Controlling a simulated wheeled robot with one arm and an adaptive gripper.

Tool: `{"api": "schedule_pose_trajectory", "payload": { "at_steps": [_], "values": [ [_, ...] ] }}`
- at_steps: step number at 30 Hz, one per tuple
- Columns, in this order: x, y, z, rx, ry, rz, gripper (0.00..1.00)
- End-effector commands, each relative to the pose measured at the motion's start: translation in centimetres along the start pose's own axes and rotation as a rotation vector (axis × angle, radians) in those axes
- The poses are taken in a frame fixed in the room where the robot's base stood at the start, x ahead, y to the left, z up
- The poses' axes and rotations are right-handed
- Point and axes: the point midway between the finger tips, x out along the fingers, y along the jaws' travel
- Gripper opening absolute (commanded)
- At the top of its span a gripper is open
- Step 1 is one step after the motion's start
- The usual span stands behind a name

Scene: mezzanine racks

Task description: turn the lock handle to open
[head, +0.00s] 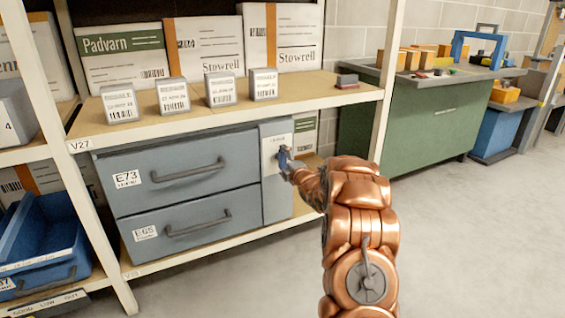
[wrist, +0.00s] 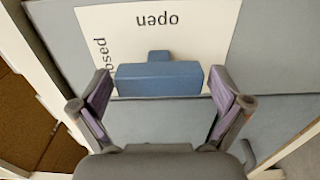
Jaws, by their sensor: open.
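The lock handle (wrist: 160,80) is a blue bar lying level across the wrist view, with a short stub on its upper side. It sits on a white plate (wrist: 205,25) marked "open", upside down at the top, and "closed", partly cut off at the left. The stub points toward "open". My gripper (wrist: 160,77) is open, with one finger at each end of the bar and slim gaps between. In the head view my gripper (head: 284,157) is at the grey lock panel (head: 275,195) right of the drawers and mostly hides the handle.
Two grey drawers, E73 (head: 190,170) and E65 (head: 190,222), sit left of the panel. The shelf (head: 190,112) above holds boxes and label blocks. A rack post (head: 389,85) stands right of the panel. A green bench (head: 432,120) is behind; the floor at right is clear.

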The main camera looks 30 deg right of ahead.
Motion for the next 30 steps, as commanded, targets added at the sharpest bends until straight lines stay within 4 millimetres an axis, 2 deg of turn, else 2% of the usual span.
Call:
{"api": "schedule_pose_trajectory", "payload": {
  "at_steps": [12, 27, 30],
  "values": [
    [0.51, 0.06, 0.02, 0.0, 0.0, 0.001, 1.0],
    [0.49, 0.03, 0.04, 0.0, -0.001, 0.001, 0.49],
    [0.49, 0.04, 0.04, 0.002, -0.001, 0.0, 0.48]
  ]
}}
